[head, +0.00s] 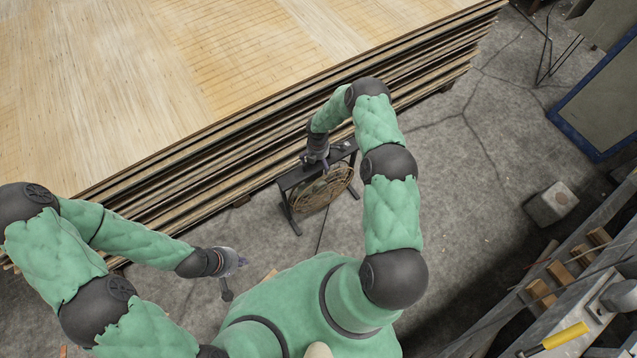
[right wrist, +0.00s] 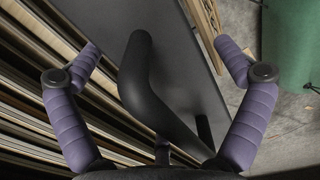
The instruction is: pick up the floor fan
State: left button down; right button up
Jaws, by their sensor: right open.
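The floor fan (head: 325,190) stands on the concrete floor beside the veneer stack, with a round tan grille in a black frame. My right gripper (head: 317,160) is over its top edge and hides part of it. In the right wrist view, my right gripper (right wrist: 157,58) is open, its purple padded fingers apart on either side of a bent black tube (right wrist: 140,75), which looks like the fan's handle. A flat dark panel (right wrist: 190,60) of the fan lies beyond it. My left gripper (head: 236,263) is away to the lower left over the floor; its jaws are too small to read.
The tall veneer stack (head: 230,70) fills the upper left, close behind the fan. A concrete block (head: 551,204) sits on the floor at right. A bench with wood pieces and a yellow-handled tool (head: 565,336) is at lower right. Open floor (head: 465,190) lies right of my right arm.

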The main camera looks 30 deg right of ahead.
jog(key=c, duration=1.1)
jog(key=shift+w+d+r, duration=0.1)
jog(key=shift+w, duration=0.05)
jog(key=c, duration=0.5)
jog(key=shift+r, duration=0.15)
